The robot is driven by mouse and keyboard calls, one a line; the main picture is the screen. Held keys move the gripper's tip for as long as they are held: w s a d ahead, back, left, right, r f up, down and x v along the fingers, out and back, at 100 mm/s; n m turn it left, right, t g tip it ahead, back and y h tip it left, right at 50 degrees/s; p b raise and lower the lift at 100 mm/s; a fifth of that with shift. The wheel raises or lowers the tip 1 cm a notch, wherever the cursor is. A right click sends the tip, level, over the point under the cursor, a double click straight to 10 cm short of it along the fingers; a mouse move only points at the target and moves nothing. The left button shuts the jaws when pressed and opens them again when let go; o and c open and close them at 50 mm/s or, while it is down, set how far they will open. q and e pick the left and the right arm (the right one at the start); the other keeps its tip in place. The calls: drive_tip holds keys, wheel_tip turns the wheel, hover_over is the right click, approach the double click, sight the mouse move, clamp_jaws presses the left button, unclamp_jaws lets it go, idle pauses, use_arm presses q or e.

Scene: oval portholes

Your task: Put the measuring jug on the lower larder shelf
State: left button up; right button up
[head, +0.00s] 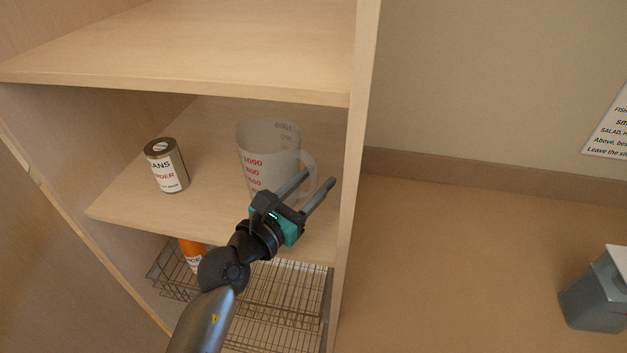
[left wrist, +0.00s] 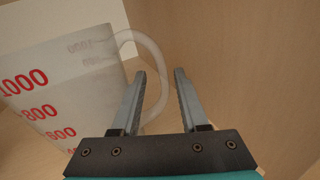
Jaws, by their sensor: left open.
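The measuring jug (head: 266,150) is translucent with red numbers and stands upright on the lower larder shelf (head: 213,205), near its right side. Its handle (head: 309,172) points right. My left gripper (head: 319,177) is open in front of the jug, its fingers near the handle. In the left wrist view the jug (left wrist: 55,80) fills the left side. There the open fingers of the gripper (left wrist: 165,75) point up beside the lower part of the handle (left wrist: 153,60), with nothing clearly gripped. Whether the fingers touch the handle cannot be told. My right gripper is not in view.
A labelled can (head: 167,167) stands on the same shelf at the left. An upper shelf (head: 230,60) is above, a wire basket (head: 285,300) with an orange bottle (head: 191,254) below. The larder's side panel (head: 358,150) is close right of the gripper. A grey container (head: 595,295) stands on the counter (head: 450,260).

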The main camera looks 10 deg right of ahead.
use_arm(q)
drive_tip(key=b+v, duration=0.1)
drive_tip(key=v, duration=0.9)
drive_tip(key=shift+s+a+f, duration=0.1)
drive_tip(key=shift+s+a, duration=0.05)
drive_tip(key=shift+a, duration=0.1)
drive_tip(key=shift+b+v, duration=0.3)
drive_tip(key=shift+v, duration=0.45)
